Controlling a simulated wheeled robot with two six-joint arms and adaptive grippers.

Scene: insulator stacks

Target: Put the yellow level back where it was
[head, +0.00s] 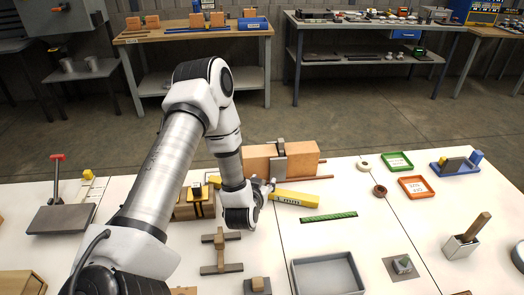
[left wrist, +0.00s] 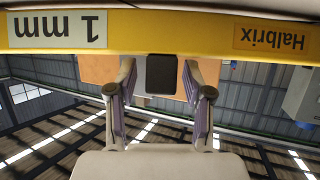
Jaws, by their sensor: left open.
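The yellow level (head: 296,198) lies in front of a wooden block in the head view, with a "1 mm" label on it. In the left wrist view the level (left wrist: 175,34) runs across the top of the picture, with "1 mm" and "Halbrix" labels. My left gripper's fingers (left wrist: 161,92) are spread and their tips are close to the level's edge. I cannot tell whether they touch it. My right gripper is not in view.
The wooden block (head: 300,158) with a grey clamp (head: 279,168) stands just behind the level.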

